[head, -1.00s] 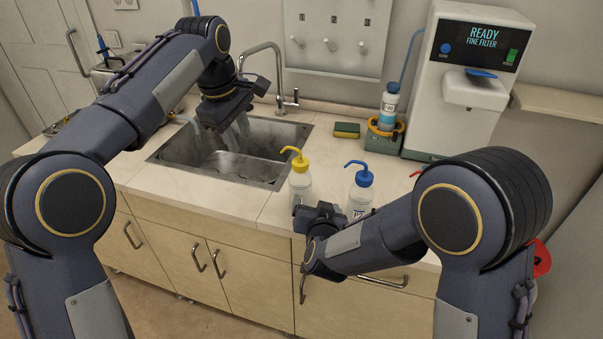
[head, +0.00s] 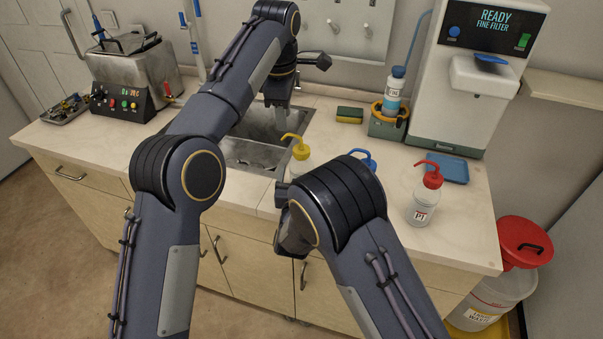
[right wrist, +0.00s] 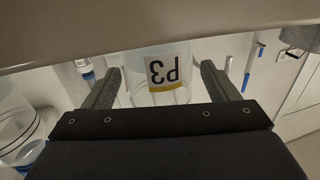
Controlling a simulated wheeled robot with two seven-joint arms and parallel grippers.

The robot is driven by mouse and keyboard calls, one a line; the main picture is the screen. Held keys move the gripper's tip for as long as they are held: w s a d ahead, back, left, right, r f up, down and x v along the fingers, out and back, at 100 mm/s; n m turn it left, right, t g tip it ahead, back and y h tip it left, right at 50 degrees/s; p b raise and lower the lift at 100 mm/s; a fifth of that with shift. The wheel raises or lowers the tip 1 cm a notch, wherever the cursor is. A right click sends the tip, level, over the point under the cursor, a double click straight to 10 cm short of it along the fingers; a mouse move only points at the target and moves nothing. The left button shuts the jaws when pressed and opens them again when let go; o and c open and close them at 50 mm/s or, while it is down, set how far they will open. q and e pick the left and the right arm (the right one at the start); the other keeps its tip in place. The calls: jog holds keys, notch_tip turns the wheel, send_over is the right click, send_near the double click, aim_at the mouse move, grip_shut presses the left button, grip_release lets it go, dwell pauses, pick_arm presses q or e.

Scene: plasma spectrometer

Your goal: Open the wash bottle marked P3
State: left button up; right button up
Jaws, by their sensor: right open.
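The wash bottle with the yellow cap and spout (head: 297,150) stands on the counter just right of the sink, its lower part hidden by my right arm. In the right wrist view a clear bottle marked P3 with a yellow stripe (right wrist: 160,75) appears upside down between the fingers of my right gripper (right wrist: 161,72). Those fingers are open, one on each side of the bottle; contact cannot be told. In the head view my right arm mostly hides this gripper. My left gripper (head: 279,94) hangs over the sink, side-on, with its finger gap unclear.
A blue-capped bottle (head: 364,158) is close right of the yellow one, mostly hidden. A red-capped bottle marked P1 (head: 424,195) stands farther right near a blue tray (head: 446,168). The sink (head: 250,150) lies left; the filter machine (head: 475,100) is behind.

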jog(key=shift+w, duration=0.25)
jog(key=c, duration=1.5)
jog(key=o, duration=1.5)
jog(key=shift+s, duration=0.1)
